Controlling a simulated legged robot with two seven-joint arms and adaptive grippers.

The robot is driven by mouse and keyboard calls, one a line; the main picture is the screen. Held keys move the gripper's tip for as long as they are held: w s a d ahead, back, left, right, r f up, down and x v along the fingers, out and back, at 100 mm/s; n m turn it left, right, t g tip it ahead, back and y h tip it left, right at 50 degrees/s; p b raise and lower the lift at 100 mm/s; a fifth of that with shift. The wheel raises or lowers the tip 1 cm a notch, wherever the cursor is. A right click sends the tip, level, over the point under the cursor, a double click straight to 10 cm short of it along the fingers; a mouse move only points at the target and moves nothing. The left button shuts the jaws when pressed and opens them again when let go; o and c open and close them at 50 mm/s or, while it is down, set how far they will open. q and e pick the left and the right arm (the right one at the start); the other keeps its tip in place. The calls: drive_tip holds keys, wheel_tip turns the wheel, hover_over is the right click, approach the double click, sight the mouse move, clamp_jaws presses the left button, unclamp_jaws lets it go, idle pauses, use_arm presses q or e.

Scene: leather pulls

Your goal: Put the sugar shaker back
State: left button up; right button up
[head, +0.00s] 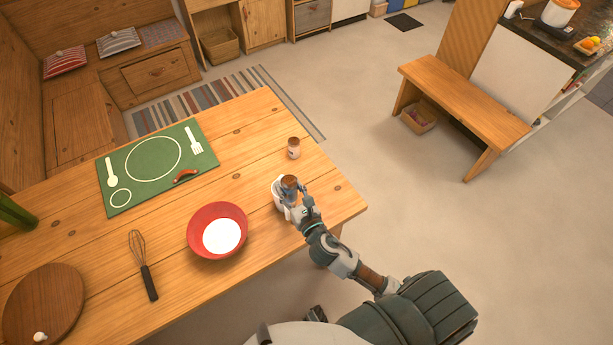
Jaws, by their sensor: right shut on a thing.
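My right gripper (293,197) is over the right part of the wooden table, shut on a small shaker with a brown top (289,181), which I take to be the sugar shaker. A white cup-like thing (278,193) shows right beside or around the shaker. The fingers hide much of both, so I cannot tell whether the shaker is inside it or touching it. A second small brown-topped shaker (293,148) stands upright on the table just beyond. My left gripper is not in view.
A red bowl with white contents (220,229) stands left of my right gripper. A whisk (143,266), a round wooden board (44,305) and a green mat (138,190) lie further left. The table's right corner (348,205) is bare. A bench (463,100) stands beyond.

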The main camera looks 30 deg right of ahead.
drive_tip(key=w+d+f+m+h, duration=0.1)
drive_tip(key=w+d+f+h, duration=0.1)
drive_tip(key=w+d+f, duration=0.35)
drive_tip(key=w+d+f+m+h, duration=0.2)
drive_tip(key=w+d, duration=0.4)
drive_tip(key=d, duration=0.5)
drive_tip(key=shift+g, duration=0.3)
wheel_tip(320, 180, down, 6)
drive_tip(key=b, duration=0.3)
drive_tip(key=shift+s+a+r+b, duration=0.1)
drive_tip(key=shift+s+a+b, duration=0.05)
drive_tip(key=shift+b, duration=0.15)
drive_tip(key=shift+f, duration=0.2)
wheel_tip(320, 180, down, 3)
drive_tip(key=b, duration=0.2)
drive_tip(key=shift+f+b, duration=0.2)
drive_tip(key=shift+b, duration=0.2)
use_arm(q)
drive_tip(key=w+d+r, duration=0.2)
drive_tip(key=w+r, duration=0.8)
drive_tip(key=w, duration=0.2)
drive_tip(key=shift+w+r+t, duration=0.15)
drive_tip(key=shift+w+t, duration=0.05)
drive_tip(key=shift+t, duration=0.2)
use_arm(e)
drive_tip(key=shift+r, duration=0.1)
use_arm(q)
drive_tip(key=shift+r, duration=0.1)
